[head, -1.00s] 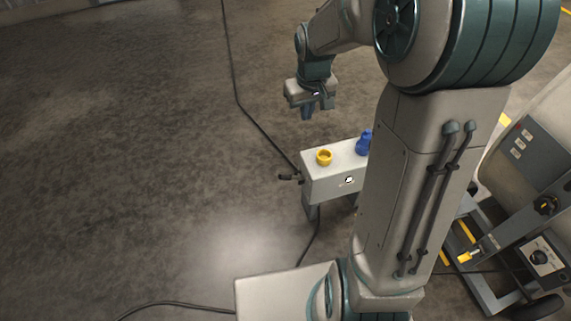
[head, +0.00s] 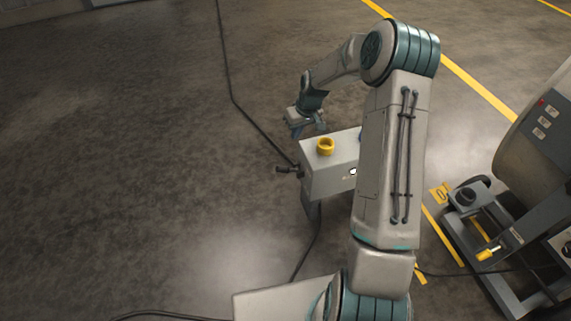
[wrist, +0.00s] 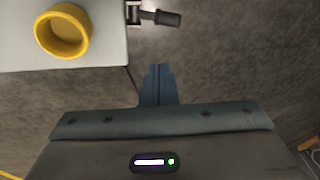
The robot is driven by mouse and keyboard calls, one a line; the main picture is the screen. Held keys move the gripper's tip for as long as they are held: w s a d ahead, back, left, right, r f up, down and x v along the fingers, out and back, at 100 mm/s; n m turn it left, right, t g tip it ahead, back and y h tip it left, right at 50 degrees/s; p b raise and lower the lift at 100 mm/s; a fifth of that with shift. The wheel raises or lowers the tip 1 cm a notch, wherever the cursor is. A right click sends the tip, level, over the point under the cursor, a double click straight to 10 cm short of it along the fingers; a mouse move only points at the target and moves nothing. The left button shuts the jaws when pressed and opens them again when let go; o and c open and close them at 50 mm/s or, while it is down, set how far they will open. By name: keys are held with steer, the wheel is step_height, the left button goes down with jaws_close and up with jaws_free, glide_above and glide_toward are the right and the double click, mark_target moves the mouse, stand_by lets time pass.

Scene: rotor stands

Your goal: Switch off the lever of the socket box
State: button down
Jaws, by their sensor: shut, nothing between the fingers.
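The socket box (head: 316,185) is a pale box on a stand, with a yellow round socket (head: 325,146) on its top. Its dark-handled lever (head: 287,169) sticks out sideways from the box's left side. In the wrist view the lever (wrist: 160,17) is at the top, pointing right from a bracket on the box (wrist: 95,55). The yellow socket (wrist: 63,31) is at upper left there. My gripper (wrist: 159,68) is shut and empty, its blue fingertips below the lever in the picture and apart from it. In the head view my gripper (head: 308,130) is behind the box, partly hidden.
A black cable (head: 236,104) runs over the floor to the box. A wheeled machine with a yellow-handled part (head: 487,254) stands at the right. The floor left of the box is clear apart from cables.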

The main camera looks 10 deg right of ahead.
stand_by(0.3)
steer(key=b, duration=0.5)
glide_above(288, 170)
steer(key=w, duration=0.2)
steer(key=f, duration=1.2)
steer(key=shift+s, duration=0.2)
steer(key=shift+s+a+f, duration=0.3)
steer(key=shift+a+f, duration=0.1)
steer(key=shift+f, duration=0.2)
